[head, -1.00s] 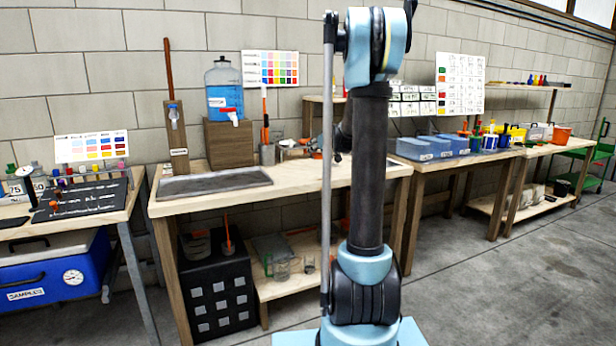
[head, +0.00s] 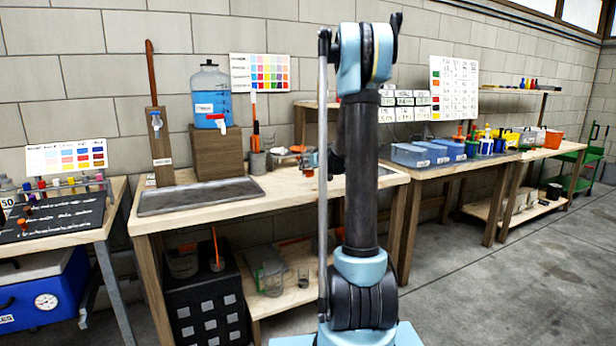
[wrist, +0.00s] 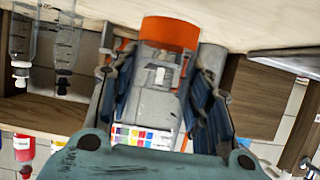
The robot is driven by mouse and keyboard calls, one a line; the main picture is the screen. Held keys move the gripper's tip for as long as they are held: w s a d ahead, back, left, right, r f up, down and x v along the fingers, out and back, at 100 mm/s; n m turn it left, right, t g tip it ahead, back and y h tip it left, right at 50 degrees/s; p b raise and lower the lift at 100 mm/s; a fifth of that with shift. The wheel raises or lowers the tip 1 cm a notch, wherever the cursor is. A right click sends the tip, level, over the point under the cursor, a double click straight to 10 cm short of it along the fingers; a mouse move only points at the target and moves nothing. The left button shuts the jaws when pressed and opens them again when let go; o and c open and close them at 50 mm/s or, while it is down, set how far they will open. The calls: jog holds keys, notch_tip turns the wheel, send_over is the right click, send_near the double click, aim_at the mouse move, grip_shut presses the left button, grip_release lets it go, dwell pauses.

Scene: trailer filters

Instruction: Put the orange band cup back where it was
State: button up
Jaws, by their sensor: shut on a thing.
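The orange band cup (wrist: 170,34) shows in the wrist view between the two dark fingers of my gripper (wrist: 160,80), with its orange band toward the top of the picture and a grey, see-through body below. My gripper is shut on it. In the head view my gripper (head: 309,158) is small, left of my arm's dark column and over the right part of the middle bench. A small orange spot just under it looks like the cup's band. I cannot tell the gap between cup and bench top.
The middle bench (head: 245,205) holds a grey tray (head: 200,193), a blue water jug (head: 211,92) on a wooden block (head: 215,152), and a grey holder (head: 257,163) with orange-handled tools. Blue bins (head: 418,154) stand on the bench to the right. Grey floor is open at right.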

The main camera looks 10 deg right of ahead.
aim_at(311, 172)
jog(key=shift+f, duration=1.95)
jog(key=o, duration=1.3)
